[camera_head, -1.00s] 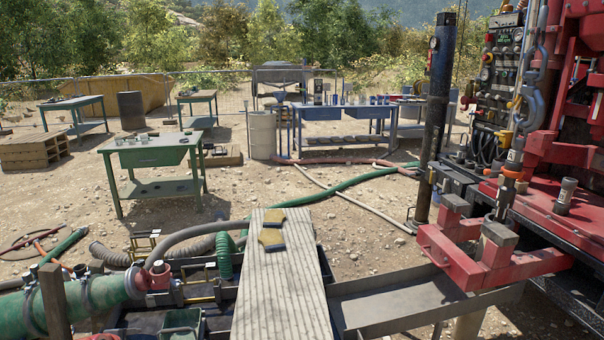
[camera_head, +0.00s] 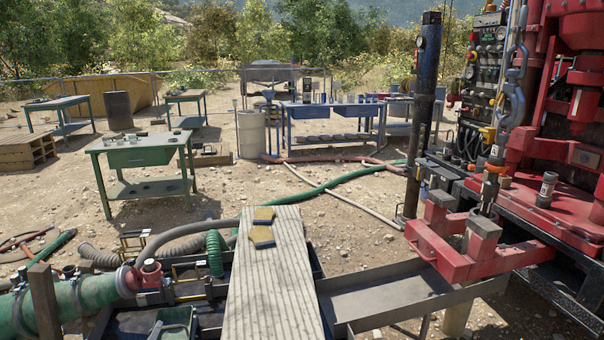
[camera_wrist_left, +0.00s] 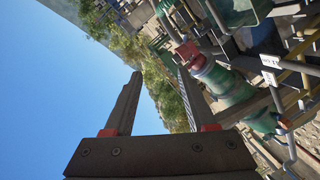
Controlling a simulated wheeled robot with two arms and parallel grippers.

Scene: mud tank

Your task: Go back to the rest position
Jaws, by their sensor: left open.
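My left gripper (camera_wrist_left: 157,72) shows in the left wrist view. Its two dark fingers, with red at their bases, stand apart with nothing between them. Sky, trees and blurred pipework lie behind them. Neither gripper can be seen in the head view, and my right gripper shows in no view. In the head view, a ribbed plank (camera_head: 272,290) lies over the tank in front of me. Two yellow-and-dark pads (camera_head: 261,236) lie near its far end.
A thick green pipe (camera_head: 85,298) with a red fitting is at the lower left. A metal trough (camera_head: 385,298) runs right toward the red rig (camera_head: 470,246). A green table (camera_head: 145,155) and a blue bench (camera_head: 335,112) stand farther back. Bare ground lies between, crossed by hoses.

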